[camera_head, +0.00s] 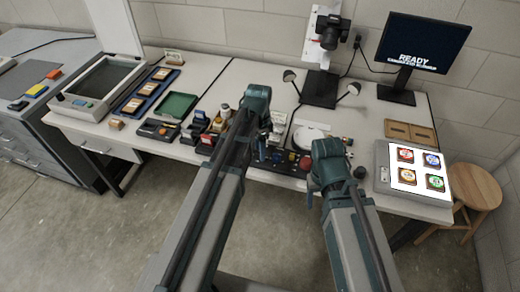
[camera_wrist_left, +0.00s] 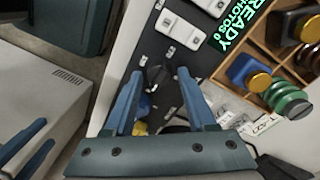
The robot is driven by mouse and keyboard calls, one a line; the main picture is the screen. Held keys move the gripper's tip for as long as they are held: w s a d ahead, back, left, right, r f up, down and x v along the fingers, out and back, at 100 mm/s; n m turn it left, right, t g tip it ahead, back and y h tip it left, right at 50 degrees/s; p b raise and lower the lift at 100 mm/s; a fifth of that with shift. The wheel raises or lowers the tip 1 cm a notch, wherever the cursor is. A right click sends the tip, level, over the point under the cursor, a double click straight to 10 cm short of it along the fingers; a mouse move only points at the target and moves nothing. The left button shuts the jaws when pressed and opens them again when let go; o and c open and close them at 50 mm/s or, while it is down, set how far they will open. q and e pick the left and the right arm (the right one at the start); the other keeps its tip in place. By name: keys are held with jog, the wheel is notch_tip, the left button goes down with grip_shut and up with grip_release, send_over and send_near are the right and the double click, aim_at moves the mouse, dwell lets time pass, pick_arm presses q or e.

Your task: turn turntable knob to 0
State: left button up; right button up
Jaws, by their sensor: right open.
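The turntable (camera_head: 308,137) is a pale disc on the bench between my two arms in the head view, partly hidden by them. My left gripper (camera_head: 262,150) is over the front of the bench, left of the disc. In the left wrist view its two fingers (camera_wrist_left: 160,98) are apart with nothing held between them. They point at a black panel (camera_wrist_left: 150,70) with white switches (camera_wrist_left: 178,30) and a green display reading READY PHOTOS 0 (camera_wrist_left: 240,20). I cannot tell which part is the turntable knob. My right gripper (camera_head: 318,180) is open by the bench's front edge, its fingertips unclear.
A wooden compartment box (camera_wrist_left: 265,50) holds several coloured knobbed items. A camera (camera_head: 330,34) on a stand and a monitor (camera_head: 423,45) stand at the back. A light panel (camera_head: 412,170) with four coloured cards lies at right. Trays (camera_head: 178,106) and a scanner (camera_head: 97,85) are at left.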

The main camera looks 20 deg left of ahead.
pick_arm(q)
grip_shut()
jog(key=n, duration=0.8)
jog(key=shift+a+n, duration=0.1)
jog(key=shift+n, duration=0.2)
jog(key=n, duration=0.4)
jog(key=shift+n+t, duration=0.3)
jog(key=shift+s+a+n, duration=0.1)
jog(key=shift+n, duration=2.2)
